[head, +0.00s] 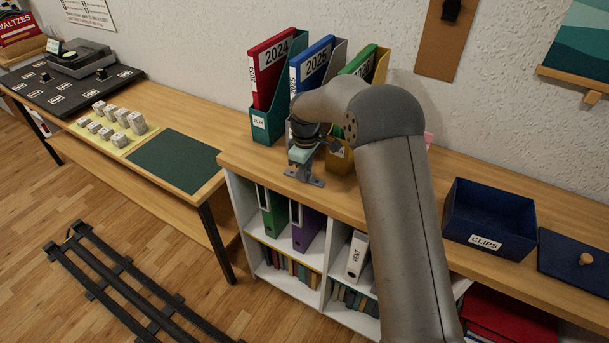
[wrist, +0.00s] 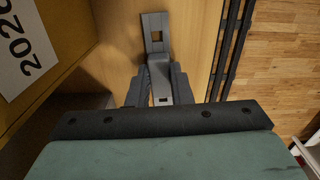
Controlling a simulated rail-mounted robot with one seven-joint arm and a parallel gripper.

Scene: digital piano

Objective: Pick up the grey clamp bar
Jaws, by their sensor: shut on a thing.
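The grey clamp bar (wrist: 158,68) shows in the wrist view as a flat grey piece with a square hole at its far end and a small slot nearer me. My gripper (wrist: 160,87) has one finger on each side of its near part and is shut on it. In the head view my gripper (head: 304,172) points down at the front edge of the wooden cabinet top, just before the magazine files. I cannot tell whether the bar touches the wood.
Magazine files (head: 268,118) stand close behind my gripper, and a yellow one (wrist: 50,50) is near at left in the wrist view. A blue CLIPS box (head: 488,215) and its lid (head: 572,262) lie to the right. A lower desk with a green mat (head: 176,160) is at left.

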